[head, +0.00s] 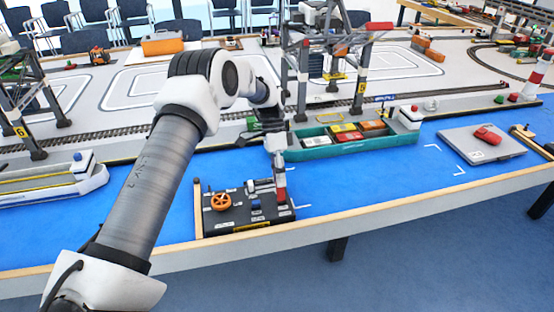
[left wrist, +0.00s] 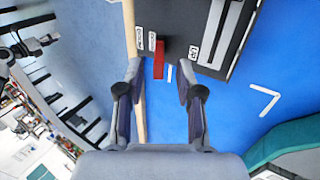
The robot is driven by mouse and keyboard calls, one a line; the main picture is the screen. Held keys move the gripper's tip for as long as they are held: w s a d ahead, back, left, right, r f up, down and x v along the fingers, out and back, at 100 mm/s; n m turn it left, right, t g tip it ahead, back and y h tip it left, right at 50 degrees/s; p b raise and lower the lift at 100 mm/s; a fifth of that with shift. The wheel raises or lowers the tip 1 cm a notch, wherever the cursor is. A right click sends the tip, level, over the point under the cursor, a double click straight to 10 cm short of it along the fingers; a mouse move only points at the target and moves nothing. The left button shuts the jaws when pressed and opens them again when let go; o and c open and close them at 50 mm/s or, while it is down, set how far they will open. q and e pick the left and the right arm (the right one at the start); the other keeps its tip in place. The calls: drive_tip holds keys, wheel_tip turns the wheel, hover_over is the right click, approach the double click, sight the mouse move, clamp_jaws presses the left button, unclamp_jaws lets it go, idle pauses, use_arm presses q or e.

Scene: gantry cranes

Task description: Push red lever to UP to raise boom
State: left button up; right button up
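The black control box (head: 215,222) stands on the blue surface near the table's front edge, with an orange wheel (head: 221,202) on its left. The red lever (head: 281,178) is at its right side; it also shows in the left wrist view (left wrist: 158,62). My left gripper (left wrist: 160,72) is open, its fingertips on either side of the lever's red end; I cannot tell whether they touch it. In the head view it points down over the box's right side. The gantry crane (head: 304,70) stands behind, with a red boom tip (head: 379,26). My right gripper is not in view.
A teal barge (head: 300,154) with coloured containers lies behind the box. A grey platform (head: 465,150) with a red piece is at right, and a white ship (head: 85,180) at left. Blue surface right of the box is clear. A wooden rail (head: 197,215) borders the box's left.

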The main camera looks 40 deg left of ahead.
use_arm(q)
drive_tip(key=v, duration=1)
idle(3.1)
